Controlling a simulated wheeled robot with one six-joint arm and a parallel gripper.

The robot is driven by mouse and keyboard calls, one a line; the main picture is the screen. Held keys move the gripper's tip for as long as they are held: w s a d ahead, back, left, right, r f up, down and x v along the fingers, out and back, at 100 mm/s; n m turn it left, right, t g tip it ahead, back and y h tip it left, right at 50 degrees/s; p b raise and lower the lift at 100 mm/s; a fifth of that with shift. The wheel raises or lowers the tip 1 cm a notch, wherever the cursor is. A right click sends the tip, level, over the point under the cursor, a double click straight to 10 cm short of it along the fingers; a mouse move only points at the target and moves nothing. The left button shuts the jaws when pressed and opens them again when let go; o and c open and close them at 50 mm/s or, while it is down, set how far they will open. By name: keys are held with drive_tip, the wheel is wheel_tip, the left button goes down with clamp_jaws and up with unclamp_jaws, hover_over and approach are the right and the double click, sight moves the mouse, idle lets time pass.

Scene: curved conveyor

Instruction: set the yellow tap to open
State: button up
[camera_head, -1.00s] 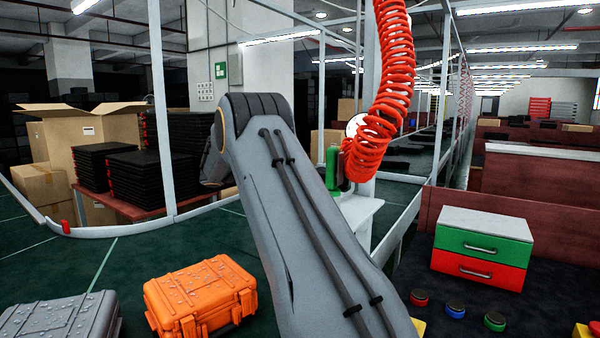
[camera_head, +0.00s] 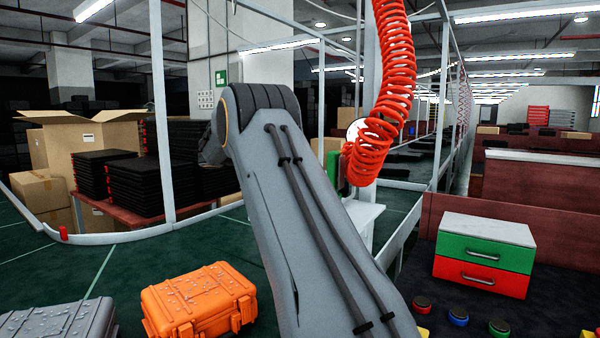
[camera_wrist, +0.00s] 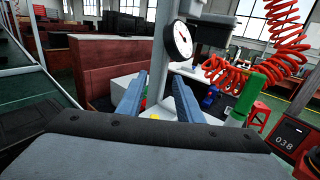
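No yellow tap can be made out for certain. In the wrist view a small yellow patch (camera_wrist: 155,117) shows low between my fingers, too small to identify. In the head view a yellow piece (camera_head: 587,334) is cut off at the bottom right edge, and another yellow bit (camera_head: 422,332) shows beside my arm. My gripper (camera_wrist: 157,88) has its two blue-grey fingers apart with nothing between them. It points toward a grey post with a round white gauge (camera_wrist: 179,40). In the head view my arm link fills the middle, and the gripper is not seen.
A red coiled hose (camera_head: 387,110) hangs near a green handle (camera_head: 333,168). A green and red drawer box (camera_head: 482,262) stands right, with several round buttons (camera_head: 458,317) before it. An orange case (camera_head: 200,302) and grey case (camera_head: 62,322) lie left. A display (camera_wrist: 288,134) reads 038.

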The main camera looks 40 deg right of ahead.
drive_tip(key=shift+r, duration=1.65)
drive_tip(key=shift+c, duration=0.2)
